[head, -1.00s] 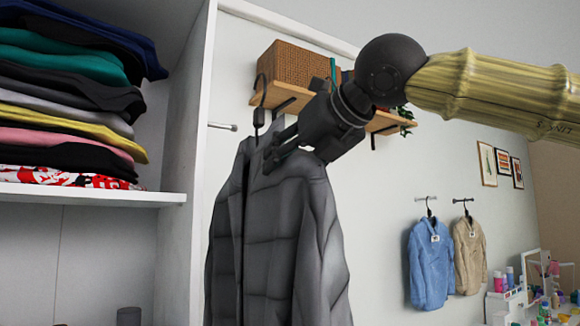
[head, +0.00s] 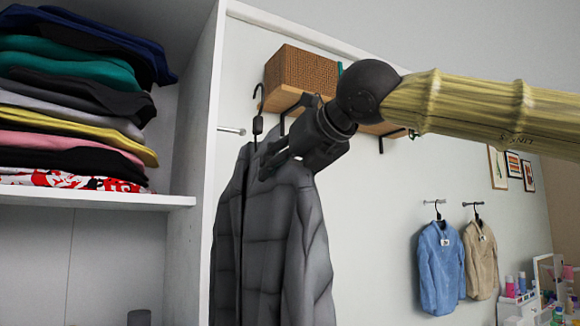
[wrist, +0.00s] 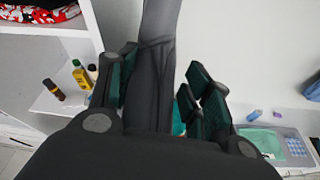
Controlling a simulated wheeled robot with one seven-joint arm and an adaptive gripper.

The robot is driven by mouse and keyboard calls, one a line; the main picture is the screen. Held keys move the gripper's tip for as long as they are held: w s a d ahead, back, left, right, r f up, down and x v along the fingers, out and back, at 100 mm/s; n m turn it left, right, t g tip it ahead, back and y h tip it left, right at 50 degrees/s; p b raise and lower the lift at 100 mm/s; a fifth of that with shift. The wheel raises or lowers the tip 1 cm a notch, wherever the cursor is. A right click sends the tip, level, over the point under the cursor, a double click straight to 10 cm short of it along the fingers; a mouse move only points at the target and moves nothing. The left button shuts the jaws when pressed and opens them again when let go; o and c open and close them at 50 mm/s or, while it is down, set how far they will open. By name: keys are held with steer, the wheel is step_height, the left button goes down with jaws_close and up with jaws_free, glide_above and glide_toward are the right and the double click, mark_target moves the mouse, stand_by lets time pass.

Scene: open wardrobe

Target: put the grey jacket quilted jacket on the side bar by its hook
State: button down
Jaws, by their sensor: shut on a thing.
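The grey quilted jacket (head: 262,240) hangs in the middle of the head view on a dark hanger whose black hook (head: 257,110) points up. My gripper (head: 268,165) is shut on the jacket near its shoulder. The wrist view also shows the grey jacket (wrist: 152,85) between the fingers of my gripper (wrist: 155,95). The metal side bar (head: 232,131) sticks out just left of the hook, at the wardrobe's edge. The hook appears to the right of the bar's tip, with a small gap between them in the picture. Their difference in depth is hard to tell.
The wardrobe's white side panel (head: 200,140) stands left of the jacket, with folded clothes (head: 70,100) on its shelf. A wooden wall shelf (head: 285,97) with a wicker box (head: 302,75) is behind my gripper. A blue jacket (head: 440,265) and a beige jacket (head: 478,258) hang at right.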

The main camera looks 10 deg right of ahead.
steer(key=shift+w+a+r+p, duration=0.1)
steer(key=shift+w+a+p, duration=0.75)
steer(key=shift+w, duration=1.8)
steer(key=shift+w+a+f+p, duration=0.1)
steer(key=shift+w+a+p, duration=0.7)
steer(key=shift+w, duration=1.8)
steer(key=shift+w+a+r+p, duration=0.1)
steer(key=shift+w+a+p, duration=0.7)
steer(key=shift+w, duration=1.85)
steer(key=shift+w+a+r, duration=0.1)
steer(key=shift+w+a+p, duration=0.4)
steer(key=shift+w, duration=0.8)
steer(key=shift+w+a+p, duration=0.4)
steer(key=shift+w+p, duration=0.05)
steer(key=shift+w, duration=0.7)
steer(key=shift+w+a+p, duration=0.4)
steer(key=shift+w, duration=0.8)
steer(key=shift+f, duration=0.3)
steer(key=shift+f+b, duration=0.9)
steer(key=shift+b, duration=0.25)
steer(key=shift+f+b, duration=0.3)
steer(key=shift+f, duration=0.3)
steer(key=c, duration=0.6)
jaws_free()
